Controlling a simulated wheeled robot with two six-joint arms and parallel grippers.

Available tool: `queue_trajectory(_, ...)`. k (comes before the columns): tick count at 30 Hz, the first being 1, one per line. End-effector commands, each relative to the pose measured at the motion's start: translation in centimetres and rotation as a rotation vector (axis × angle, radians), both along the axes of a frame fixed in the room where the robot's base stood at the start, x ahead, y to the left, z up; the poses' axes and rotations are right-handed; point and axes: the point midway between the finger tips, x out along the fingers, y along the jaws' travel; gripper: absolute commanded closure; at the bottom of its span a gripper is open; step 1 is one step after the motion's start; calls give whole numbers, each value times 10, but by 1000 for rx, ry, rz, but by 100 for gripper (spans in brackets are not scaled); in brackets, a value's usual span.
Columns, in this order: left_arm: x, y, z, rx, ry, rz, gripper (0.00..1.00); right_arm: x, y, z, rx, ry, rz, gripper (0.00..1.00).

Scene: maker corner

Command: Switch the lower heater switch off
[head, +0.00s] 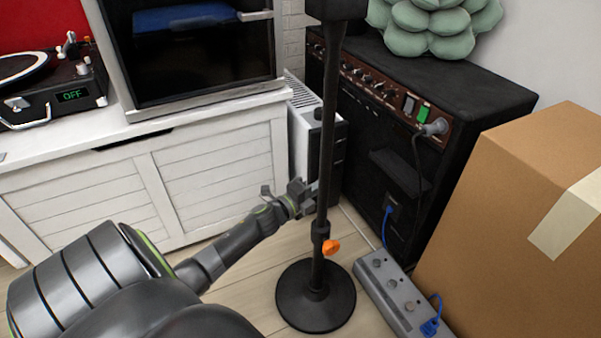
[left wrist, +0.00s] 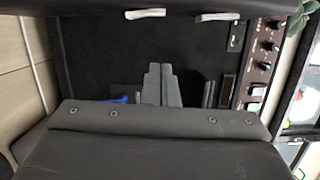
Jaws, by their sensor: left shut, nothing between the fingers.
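The heater (head: 303,135) is a pale upright unit with a slatted top and a dark front, between the white cabinet and the black amplifier. My left gripper (head: 307,190) is shut and empty, low in front of the heater and close to the black stand pole. In the left wrist view its fingers (left wrist: 161,85) are together. A dark face along the top edge there, apparently the heater front, carries two pale levers, one at left (left wrist: 145,14) and one at right (left wrist: 217,17). Their on or off positions cannot be told. My right gripper is in neither view.
A black stand pole (head: 326,130) on a round base (head: 316,297) rises beside my left gripper. The amplifier (head: 440,85) stands right of the heater. A power strip (head: 385,285) and a cardboard box (head: 530,220) fill the right. The white cabinet (head: 215,165) stands left.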

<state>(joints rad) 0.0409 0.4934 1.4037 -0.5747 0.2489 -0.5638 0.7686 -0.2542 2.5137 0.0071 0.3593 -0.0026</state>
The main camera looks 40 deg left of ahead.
Motion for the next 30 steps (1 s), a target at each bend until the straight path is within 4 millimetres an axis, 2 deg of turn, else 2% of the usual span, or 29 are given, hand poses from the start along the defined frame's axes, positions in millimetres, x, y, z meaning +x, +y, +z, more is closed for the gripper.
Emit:
queue_trajectory(9, -51, 7, 2, 0, 2, -1, 100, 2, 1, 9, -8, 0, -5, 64)
queue_trajectory(15, -73, 11, 3, 0, 1, -1, 100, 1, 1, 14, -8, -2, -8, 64)
queue_trajectory(20, -80, 12, 2, 0, 1, 0, 100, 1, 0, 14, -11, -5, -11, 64)
queue_trajectory(30, -80, 12, 2, 0, 0, 0, 100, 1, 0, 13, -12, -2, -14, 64)
